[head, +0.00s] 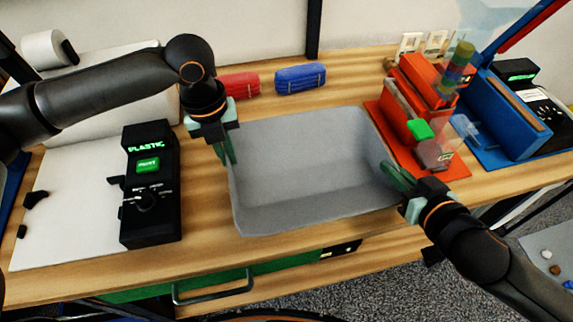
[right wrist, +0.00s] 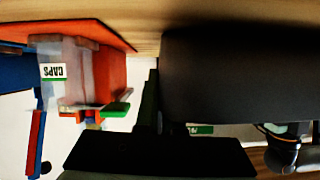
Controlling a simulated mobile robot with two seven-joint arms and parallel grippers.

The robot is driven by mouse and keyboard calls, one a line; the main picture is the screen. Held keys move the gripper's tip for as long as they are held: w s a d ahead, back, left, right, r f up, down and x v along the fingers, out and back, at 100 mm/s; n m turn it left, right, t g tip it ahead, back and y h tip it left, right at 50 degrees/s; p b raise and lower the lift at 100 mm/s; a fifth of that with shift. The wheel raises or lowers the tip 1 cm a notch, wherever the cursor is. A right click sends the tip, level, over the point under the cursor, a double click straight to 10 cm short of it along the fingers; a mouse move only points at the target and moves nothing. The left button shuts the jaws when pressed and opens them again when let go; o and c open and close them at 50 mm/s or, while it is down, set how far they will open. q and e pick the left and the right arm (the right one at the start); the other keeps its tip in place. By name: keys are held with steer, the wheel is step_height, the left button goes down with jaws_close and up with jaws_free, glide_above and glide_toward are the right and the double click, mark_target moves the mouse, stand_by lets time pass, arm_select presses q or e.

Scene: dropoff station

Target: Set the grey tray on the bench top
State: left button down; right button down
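The grey tray (head: 310,150) is an open, empty rectangular bin in the middle of the bench top (head: 350,92). It is level and at or just above the wood; I cannot tell if its base touches. My left gripper (head: 228,152) is shut on the tray's left wall near the rim. My right gripper (head: 390,174) is shut on its right wall. In the right wrist view the tray wall (right wrist: 235,75) is a dark panel beside a finger of my right gripper (right wrist: 150,105); the other finger is hidden.
A black device (head: 150,190) reading PLASTIC stands left of the tray. Red (head: 240,85) and blue (head: 300,77) bundles lie behind it. An orange stand (head: 405,110) with a green-topped part is close on the right, with a blue bin (head: 510,110) beyond. A drawer handle (head: 215,288) is below the front edge.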

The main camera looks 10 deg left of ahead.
arm_select(q)
steer(key=c, duration=1)
jaws_free()
steer(key=shift+f, duration=0.15)
steer(key=shift+c, duration=0.2)
arm_select(e)
steer(key=c, duration=1)
jaws_free()
steer(key=shift+f, duration=0.15)
steer(key=shift+c, duration=0.2)
